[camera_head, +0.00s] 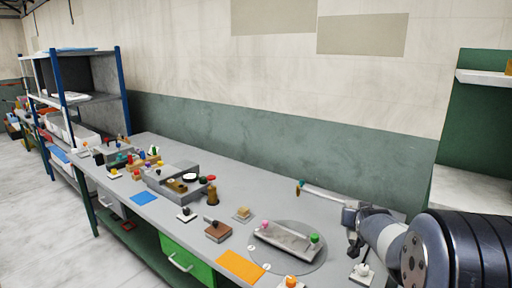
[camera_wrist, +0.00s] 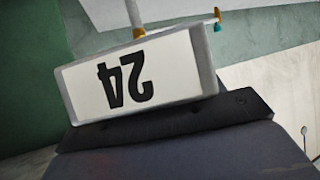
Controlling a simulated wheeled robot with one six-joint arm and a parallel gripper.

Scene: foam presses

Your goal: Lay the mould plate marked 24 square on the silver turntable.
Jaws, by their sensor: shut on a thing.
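My gripper (camera_head: 352,226) is shut and held up at the right, above the bench. In the wrist view a pale block marked 24 (camera_wrist: 88,88) sits against the dark gripper part, its number upside down. This looks like the end of the held mould plate, which shows in the head view as a thin silver bar (camera_head: 326,193) with green and orange bits at its far end. The silver turntable (camera_head: 312,262) is a flat round disc left of and below my gripper. A grey tray-like piece (camera_head: 284,240) with a pink and a green knob lies slantwise on it.
An orange sheet (camera_head: 241,266) lies left of the turntable. Small knobbed blocks, including a brown one (camera_head: 217,231), and a grey press (camera_head: 172,183) stand further left. A white-based knob (camera_head: 361,271) stands below my gripper.

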